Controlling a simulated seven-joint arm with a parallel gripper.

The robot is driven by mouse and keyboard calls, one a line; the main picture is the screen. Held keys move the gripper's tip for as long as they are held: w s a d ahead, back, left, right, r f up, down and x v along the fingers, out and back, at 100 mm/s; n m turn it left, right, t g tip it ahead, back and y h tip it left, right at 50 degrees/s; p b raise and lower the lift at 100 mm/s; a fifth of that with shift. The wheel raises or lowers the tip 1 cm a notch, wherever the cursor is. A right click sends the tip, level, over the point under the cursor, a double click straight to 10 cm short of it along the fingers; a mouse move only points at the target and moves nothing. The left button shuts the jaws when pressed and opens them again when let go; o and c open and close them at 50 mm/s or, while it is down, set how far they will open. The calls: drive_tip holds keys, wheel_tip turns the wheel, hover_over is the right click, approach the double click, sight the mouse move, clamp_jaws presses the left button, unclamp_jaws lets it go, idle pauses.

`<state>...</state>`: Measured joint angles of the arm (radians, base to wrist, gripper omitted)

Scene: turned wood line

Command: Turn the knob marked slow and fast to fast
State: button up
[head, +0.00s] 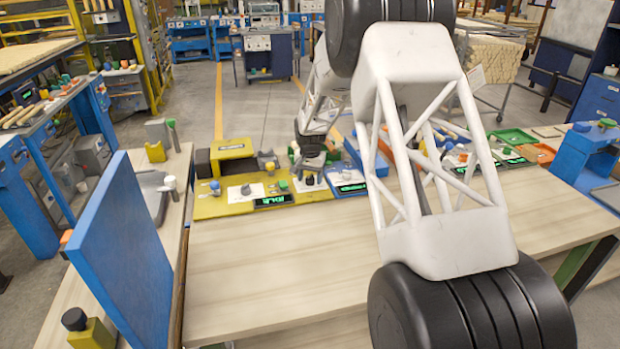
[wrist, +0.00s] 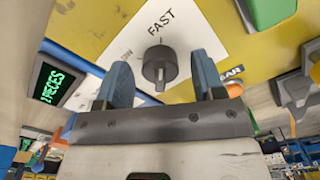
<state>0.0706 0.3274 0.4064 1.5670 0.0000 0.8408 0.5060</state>
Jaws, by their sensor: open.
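In the wrist view a dark grey round knob (wrist: 160,66) sits on a white label (wrist: 185,25) that reads FAST, fixed to a yellow panel. FAST is printed just above the knob; the lettering at its left is too small and partly covered to read. My gripper (wrist: 163,74) is open, with one blue finger on each side of the knob and a visible gap to each. In the head view I cannot tell this knob from similar ones.
A green display (wrist: 50,84) reading 2 PIECES is left of the knob. A green part (wrist: 268,12) is at upper right. In the head view, a yellow station board (head: 215,207) lies along the bench's back, with bare wooden bench (head: 270,270) in front and a blue upright panel (head: 118,255) at left.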

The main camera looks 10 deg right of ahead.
sight(310, 176)
drive_tip(key=shift+r, duration=3.75)
drive_tip(key=shift+s+r, duration=0.45)
drive_tip(key=shift+r, duration=0.05)
drive_tip(key=s+a+r+n, duration=0.1)
drive_tip(key=s+r, duration=0.4)
drive_tip(key=s, duration=0.4)
drive_tip(key=s+a+r+n+t, duration=0.1)
drive_tip(key=s+r, duration=0.5)
drive_tip(key=s, duration=0.3)
drive_tip(key=s+a+r+n, duration=0.1)
drive_tip(key=s+a+r, duration=0.1)
drive_tip(key=s+r, duration=0.45)
drive_tip(key=s+a+f+n, duration=0.1)
drive_tip(key=s, duration=1.5)
drive_tip(key=s+f+n+t, duration=0.1)
drive_tip(key=s+n, duration=0.1)
drive_tip(key=s, duration=1.3)
drive_tip(key=shift+s+a+f+t, duration=0.3)
drive_tip(key=shift+s+a, duration=0.05)
drive_tip(key=shift+s, duration=0.05)
